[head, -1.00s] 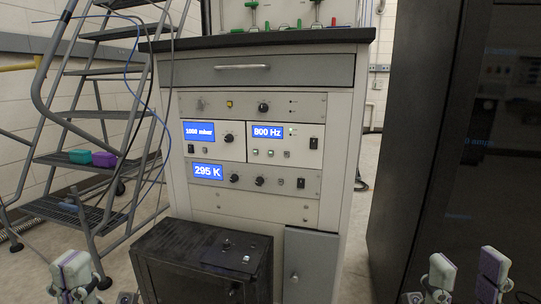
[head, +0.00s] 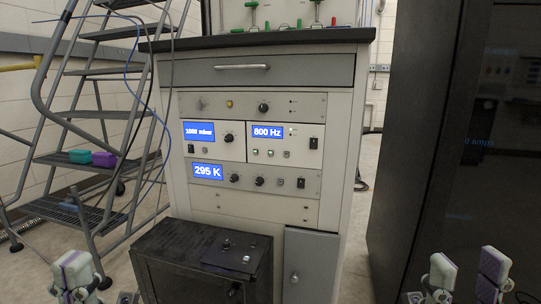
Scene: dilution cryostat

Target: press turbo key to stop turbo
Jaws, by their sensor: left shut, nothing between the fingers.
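The turbo controller panel (head: 300,147) is in the rack of the light grey cabinet, right of centre. Its blue display (head: 267,132) reads 800 Hz. A row of small square keys (head: 270,153) sits below the display; their labels are too small to read. My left gripper (head: 76,277) is shut and empty at the lower left, well away from the panel. My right gripper (head: 468,275) is at the lower right, its two fingers apart with nothing seen between them, also away from the panel.
A pressure display (head: 198,132) reads about 1000 mbar, and a lower display (head: 207,171) reads 295 K. A black box (head: 200,262) stands before the cabinet. A step ladder (head: 95,130) is at left, a tall dark cabinet (head: 440,150) at right.

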